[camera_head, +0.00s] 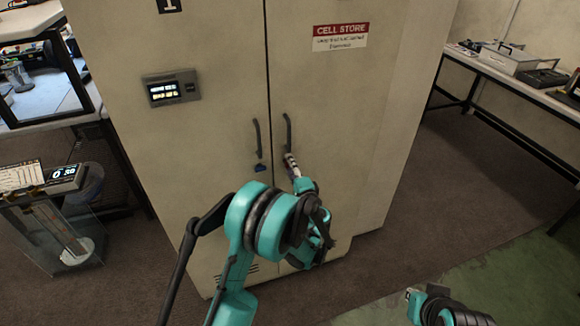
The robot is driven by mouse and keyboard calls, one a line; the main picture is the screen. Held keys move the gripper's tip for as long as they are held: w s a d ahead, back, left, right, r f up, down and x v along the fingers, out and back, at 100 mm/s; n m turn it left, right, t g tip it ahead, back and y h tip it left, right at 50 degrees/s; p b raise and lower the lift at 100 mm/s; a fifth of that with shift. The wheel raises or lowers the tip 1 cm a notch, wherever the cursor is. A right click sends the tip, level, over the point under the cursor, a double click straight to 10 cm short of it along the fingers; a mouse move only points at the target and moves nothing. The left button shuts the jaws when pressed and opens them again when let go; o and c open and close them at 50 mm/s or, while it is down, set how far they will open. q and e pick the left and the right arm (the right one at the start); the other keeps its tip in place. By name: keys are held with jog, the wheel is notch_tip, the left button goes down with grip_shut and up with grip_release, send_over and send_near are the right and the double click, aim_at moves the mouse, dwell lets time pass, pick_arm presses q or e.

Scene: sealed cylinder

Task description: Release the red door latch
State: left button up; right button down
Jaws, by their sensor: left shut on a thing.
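A tall beige two-door cabinet (225,50) stands in front of me, with a dark handle on each door beside the centre seam. A small blue latch (260,168) sits below the left door handle (257,138). My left gripper (290,160) reaches to the right door, just below the lower end of the right door handle (288,131). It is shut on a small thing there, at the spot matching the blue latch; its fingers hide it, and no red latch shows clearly. My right gripper (410,293) is low at the bottom right, away from the cabinet; its jaws are too small to judge.
A dark control panel (171,88) is on the left door, and a red and white sign (340,37) on the right door. Benches stand at left and right (510,80). A clear-walled device (55,225) stands at lower left. The floor right of the cabinet is open.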

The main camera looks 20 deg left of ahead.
pick_arm(q)
jog(key=o, duration=1.2)
jog(key=shift+c, duration=0.2)
jog(key=v, duration=1.2)
